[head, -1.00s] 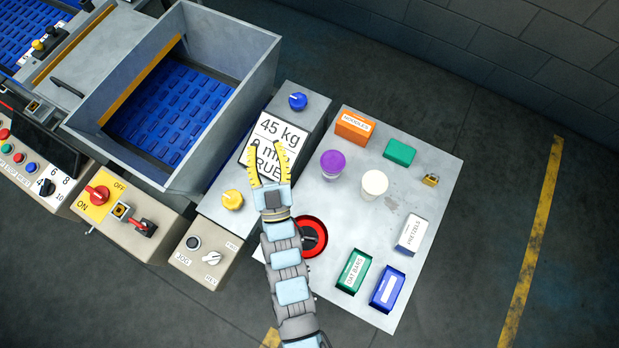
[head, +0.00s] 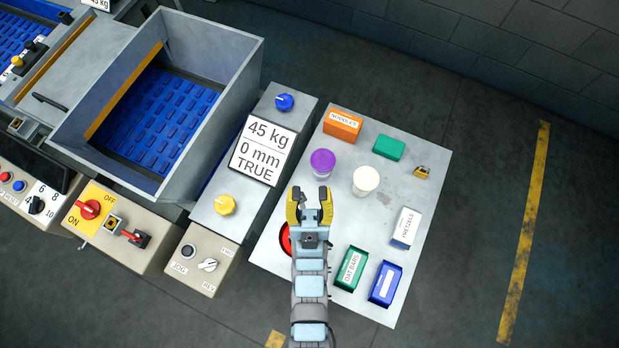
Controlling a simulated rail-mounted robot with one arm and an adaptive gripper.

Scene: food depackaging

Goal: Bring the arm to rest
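My gripper (head: 309,202) has yellow fingers and a light blue and grey arm that comes up from the bottom of the view. It is over the grey table (head: 375,225), in front of the purple-topped cup (head: 322,162) and to the left of the white cup (head: 365,180). The fingertips stand apart with nothing between them, so it is open and empty. The arm partly hides the red round button (head: 285,239) on the table. I cannot tell the exact height of the gripper above the table.
An orange noodles box (head: 342,125), a green box (head: 389,147), a padlock (head: 422,172), a pretzels box (head: 406,228), an oat bars box (head: 351,269) and a blue box (head: 385,284) are on the table. A display (head: 262,151) and a blue-floored hopper (head: 213,115) stand left.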

